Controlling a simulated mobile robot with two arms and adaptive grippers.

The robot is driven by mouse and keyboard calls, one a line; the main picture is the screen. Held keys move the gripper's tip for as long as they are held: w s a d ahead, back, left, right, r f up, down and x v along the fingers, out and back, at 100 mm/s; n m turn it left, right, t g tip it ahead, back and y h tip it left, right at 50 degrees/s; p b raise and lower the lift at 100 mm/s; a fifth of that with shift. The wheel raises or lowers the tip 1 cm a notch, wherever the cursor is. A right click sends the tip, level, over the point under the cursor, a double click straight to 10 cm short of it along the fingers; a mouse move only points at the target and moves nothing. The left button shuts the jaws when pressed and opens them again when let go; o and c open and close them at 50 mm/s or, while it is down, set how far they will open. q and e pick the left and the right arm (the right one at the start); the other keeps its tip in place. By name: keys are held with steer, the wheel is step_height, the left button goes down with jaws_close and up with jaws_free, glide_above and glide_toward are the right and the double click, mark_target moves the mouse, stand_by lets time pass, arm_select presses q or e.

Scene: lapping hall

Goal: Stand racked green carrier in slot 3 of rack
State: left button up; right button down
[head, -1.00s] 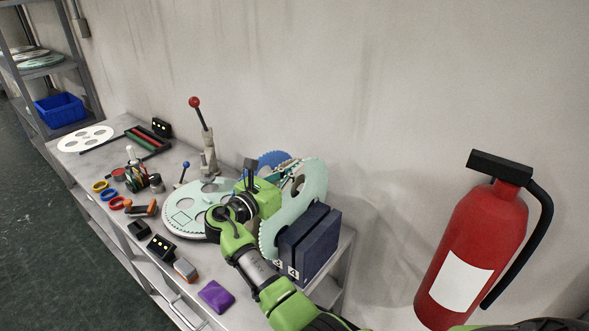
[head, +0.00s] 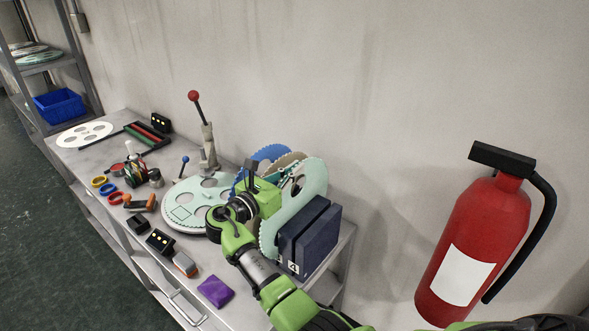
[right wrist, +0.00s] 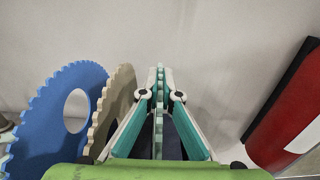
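The pale green toothed carrier (head: 311,183) stands upright at the dark blue rack (head: 309,241) on the bench's right end. My right gripper (head: 283,172) is at its upper part. In the right wrist view, the fingers (right wrist: 160,92) close on both faces of the thin green carrier (right wrist: 159,125), seen edge-on. A blue carrier (head: 270,153) and a beige carrier (head: 288,160) stand to its left, also in the right wrist view. A "4" label shows on the rack front. The carrier's lower edge and slot are partly hidden, so I cannot tell how it is seated. My left gripper is out of view.
A pale green round plate with holes (head: 187,215) lies left of the rack, with a red-knobbed lever (head: 207,145) behind it. Small tools and a purple cloth (head: 215,291) lie along the bench's front. A wall stands close behind; a fire extinguisher (head: 474,240) is at right.

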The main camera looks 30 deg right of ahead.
steer(key=c, duration=2.2)
jaws_free()
steer(key=shift+r, duration=0.15)
steer(key=shift+s+f, duration=0.1)
steer(key=shift+f, duration=0.15)
steer(key=v, duration=0.7)
steer(key=shift+a+r, duration=0.2)
steer(key=shift+a, duration=0.1)
steer(key=shift+s, duration=0.1)
